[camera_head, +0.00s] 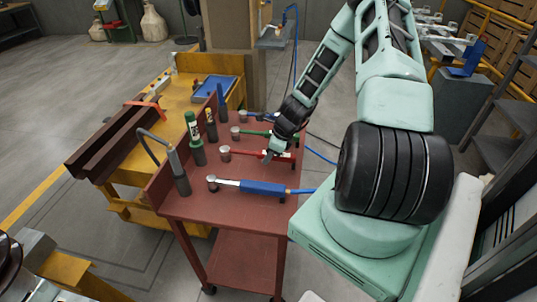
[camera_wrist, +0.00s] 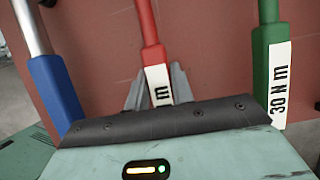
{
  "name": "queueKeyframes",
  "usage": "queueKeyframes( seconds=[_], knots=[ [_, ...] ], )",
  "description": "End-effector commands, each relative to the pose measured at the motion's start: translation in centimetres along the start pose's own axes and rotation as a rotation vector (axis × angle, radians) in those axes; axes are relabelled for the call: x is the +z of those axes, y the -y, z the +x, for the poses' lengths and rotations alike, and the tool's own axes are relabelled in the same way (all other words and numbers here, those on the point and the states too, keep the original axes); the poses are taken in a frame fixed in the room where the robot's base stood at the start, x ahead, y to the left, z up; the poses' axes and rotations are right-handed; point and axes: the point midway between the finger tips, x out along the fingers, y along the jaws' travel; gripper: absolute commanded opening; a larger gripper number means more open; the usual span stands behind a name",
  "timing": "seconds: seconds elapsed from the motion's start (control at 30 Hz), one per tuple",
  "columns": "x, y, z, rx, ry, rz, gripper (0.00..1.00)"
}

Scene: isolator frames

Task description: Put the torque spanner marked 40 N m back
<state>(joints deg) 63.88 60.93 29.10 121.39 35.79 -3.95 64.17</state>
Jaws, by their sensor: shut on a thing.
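A red spanner (camera_head: 245,153) lies on the red cart top (camera_head: 235,212). In the wrist view the red spanner (camera_wrist: 150,42) runs up between my grey fingers, with a white label of which only an "m" shows; its number is hidden. My gripper (camera_head: 273,155) is shut on the red handle, low over the cart; its fingers also show in the wrist view (camera_wrist: 158,90). A green spanner (camera_head: 250,133), marked 30 N m in the wrist view (camera_wrist: 279,85), lies behind it. A blue-handled spanner (camera_head: 262,187) lies in front, its label not visible.
Another spanner (camera_head: 243,116) lies at the back. A yellow cart (camera_head: 185,95) with brown beams (camera_head: 115,140) stands to the left.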

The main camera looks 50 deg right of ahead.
Motion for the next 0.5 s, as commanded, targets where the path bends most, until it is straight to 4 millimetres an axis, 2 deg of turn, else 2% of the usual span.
queueKeyframes(
  seconds=[0.4,0.43,0.5],
  knots=[
    [-0.15,0.03,0.49,0.0,0.001,0.0,0.0],
    [-0.16,0.02,0.4,0.0,0.0,0.0,0.32],
    [-0.15,0.02,0.37,0.0,0.0,0.0,0.45]
  ],
)
